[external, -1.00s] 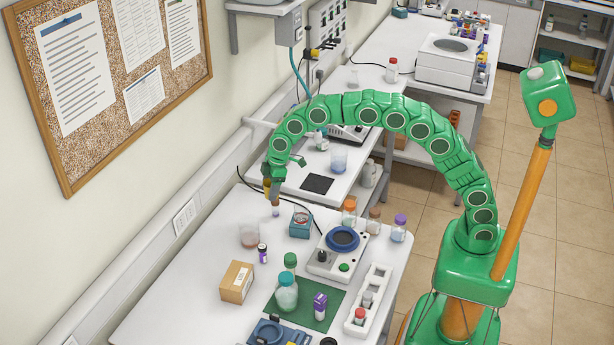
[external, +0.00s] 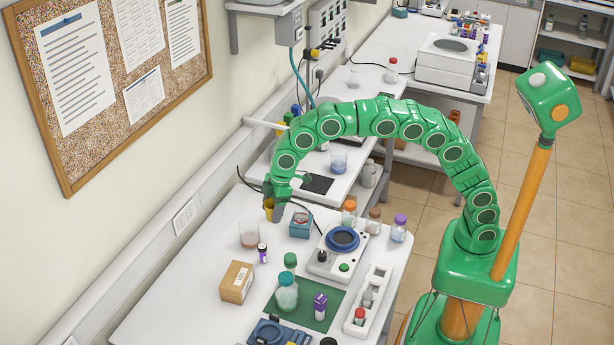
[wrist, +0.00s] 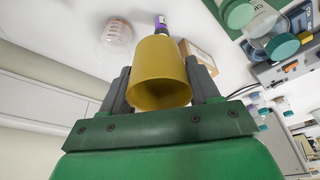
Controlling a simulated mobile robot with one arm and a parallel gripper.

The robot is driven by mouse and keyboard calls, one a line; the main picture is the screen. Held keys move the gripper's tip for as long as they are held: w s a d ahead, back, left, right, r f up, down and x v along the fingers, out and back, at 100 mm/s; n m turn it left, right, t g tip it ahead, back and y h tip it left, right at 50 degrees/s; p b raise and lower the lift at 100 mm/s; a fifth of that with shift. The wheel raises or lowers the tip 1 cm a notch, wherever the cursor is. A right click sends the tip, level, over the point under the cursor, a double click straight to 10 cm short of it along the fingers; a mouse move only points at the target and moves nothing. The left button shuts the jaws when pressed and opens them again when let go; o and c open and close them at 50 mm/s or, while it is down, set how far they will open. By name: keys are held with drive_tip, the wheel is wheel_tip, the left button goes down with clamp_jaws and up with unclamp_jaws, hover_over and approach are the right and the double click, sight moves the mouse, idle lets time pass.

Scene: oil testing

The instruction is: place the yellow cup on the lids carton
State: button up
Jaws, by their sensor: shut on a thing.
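The yellow cup (wrist: 160,75) is between the two grey fingers of my gripper (wrist: 158,70) in the wrist view, its mouth facing the camera. In the external view the cup (external: 268,213) shows partly, with my gripper (external: 273,214) shut on it above the far left part of the white bench. The lids carton, a small brown cardboard box (external: 237,282), stands on the bench nearer the camera. My gripper and the cup are apart from it. Part of the carton (wrist: 197,53) shows behind the right finger in the wrist view.
A clear beaker (external: 249,234) and a purple-capped vial (external: 262,253) stand between the cup and the carton. A teal box (external: 300,224) is right of my gripper. A green mat (external: 327,309) with bottles lies right of the carton. The bench left of the carton is clear.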

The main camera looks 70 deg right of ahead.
drive_tip(key=s+a+r+n, duration=0.1)
drive_tip(key=s+a+r, duration=0.2)
drive_tip(key=s+a, duration=0.5)
hover_over(231, 278)
drive_tip(key=s+d, duration=0.1)
drive_tip(key=shift+d+f, duration=0.15)
drive_tip(key=shift+f, duration=4.7)
drive_tip(key=shift+w+f, duration=0.15)
drive_tip(key=shift+f, duration=0.2)
drive_tip(key=shift+f, duration=1.5)
drive_tip(key=shift+f, duration=0.1)
drive_tip(key=o, duration=1)
